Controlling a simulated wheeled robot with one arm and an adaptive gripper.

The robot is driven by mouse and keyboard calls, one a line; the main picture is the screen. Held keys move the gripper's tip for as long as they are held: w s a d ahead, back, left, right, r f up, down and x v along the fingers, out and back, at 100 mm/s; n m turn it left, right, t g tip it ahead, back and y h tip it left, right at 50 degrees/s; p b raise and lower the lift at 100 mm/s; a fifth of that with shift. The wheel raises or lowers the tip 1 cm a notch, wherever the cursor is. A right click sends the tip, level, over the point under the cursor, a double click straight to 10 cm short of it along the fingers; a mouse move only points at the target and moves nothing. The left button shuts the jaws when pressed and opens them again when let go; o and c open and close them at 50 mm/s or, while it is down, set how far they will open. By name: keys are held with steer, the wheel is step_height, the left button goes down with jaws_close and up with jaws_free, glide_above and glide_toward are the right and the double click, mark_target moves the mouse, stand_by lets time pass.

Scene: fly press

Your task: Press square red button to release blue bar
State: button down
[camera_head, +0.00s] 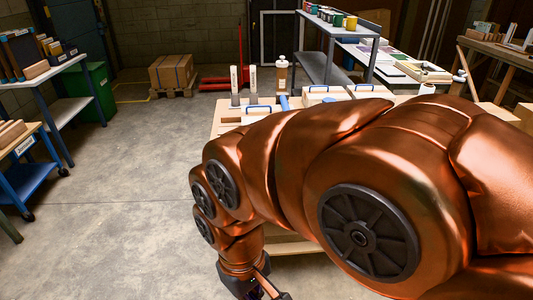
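My copper-coloured arm fills the centre and right of the view and covers much of the wooden workbench (225,118). My gripper (266,290) points down at the bottom edge, in front of the bench. It is dark and partly cut off by the frame, so its opening cannot be judged. Several blue bar-like handles show on the bench top, one at the left (258,109) and one at the back (318,88). A blue upright piece (284,103) stands between them. I cannot tell which is the blue bar. No square red button is visible.
Two pale upright posts (235,80) and a bottle (282,75) stand on the bench's far side. A blue-framed shelf (70,105) and green bin (98,90) are at left. A box on a pallet (172,73) and a red pallet jack (222,82) stand behind. The left floor is clear.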

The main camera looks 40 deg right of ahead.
steer(key=w+d+m+t+b, duration=0.2)
steer(key=w+d, duration=0.3)
steer(key=w, duration=0.5)
steer(key=w+d+r+m+t+b, duration=0.1)
steer(key=w+d+m+t+b, duration=0.3)
steer(key=w, duration=0.6)
steer(key=w+d+m+b, duration=0.1)
steer(key=w+d, duration=0.5)
steer(key=w, duration=0.4)
steer(key=w+d+m+t+h+b, duration=0.1)
steer(key=w+d+m, duration=0.3)
steer(key=d, duration=1)
steer(key=w+d+m+t+h+b, duration=0.2)
steer(key=w+d+m+h+b, duration=0.1)
steer(key=d, duration=1.1)
steer(key=shift+w+d+r+m+t+h, duration=0.3)
steer(key=shift+w+d+r+m+h, duration=0.15)
steer(key=shift+m, duration=0.25)
steer(key=shift+a+f, duration=0.1)
steer(key=shift+f, duration=0.1)
